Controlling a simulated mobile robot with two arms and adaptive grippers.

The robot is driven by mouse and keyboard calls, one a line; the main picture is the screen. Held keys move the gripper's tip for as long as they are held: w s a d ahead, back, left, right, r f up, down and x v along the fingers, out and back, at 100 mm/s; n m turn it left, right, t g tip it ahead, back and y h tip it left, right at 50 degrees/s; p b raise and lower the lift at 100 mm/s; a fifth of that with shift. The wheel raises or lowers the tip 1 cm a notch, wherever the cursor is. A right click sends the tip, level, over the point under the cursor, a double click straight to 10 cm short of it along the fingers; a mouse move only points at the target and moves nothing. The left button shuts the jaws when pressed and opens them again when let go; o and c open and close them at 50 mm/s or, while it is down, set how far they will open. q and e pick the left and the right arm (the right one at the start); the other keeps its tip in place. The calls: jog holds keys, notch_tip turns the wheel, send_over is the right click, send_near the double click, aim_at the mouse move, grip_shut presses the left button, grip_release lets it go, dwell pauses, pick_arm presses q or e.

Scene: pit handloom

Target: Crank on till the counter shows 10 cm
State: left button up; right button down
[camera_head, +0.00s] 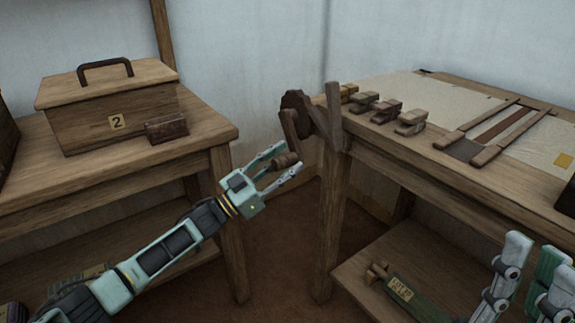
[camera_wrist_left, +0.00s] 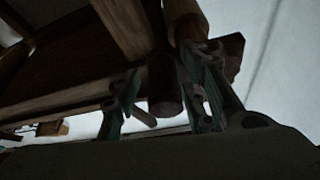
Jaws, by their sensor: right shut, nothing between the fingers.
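The crank is a dark wheel (camera_head: 293,102) with a brown arm (camera_head: 289,128) and a wooden handle (camera_head: 286,161), on the left end of the right-hand wooden table. My left gripper (camera_head: 284,161) is open, with its fingers on both sides of the handle. In the left wrist view the handle end (camera_wrist_left: 165,88) lies between the two fingers, with a gap beside the left finger; contact with the right finger is unclear. My right gripper (camera_head: 520,285) is shut and empty at the lower right, partly cut off. I cannot make out a counter or its reading.
A lidded wooden box marked 2 (camera_head: 78,128) and a small brown block (camera_head: 166,129) stand on the left table (camera_head: 205,134). Several small blocks (camera_head: 387,110) line the right table's edge (camera_head: 405,153). A labelled green object (camera_head: 425,299) lies on its lower shelf (camera_head: 350,268).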

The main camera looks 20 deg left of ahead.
pick_arm(q)
jog(key=shift+w+d+r, duration=0.15)
jog(key=shift+w+d, duration=0.05)
jog(key=shift+w, duration=0.1)
grip_shut()
dwell(0.5)
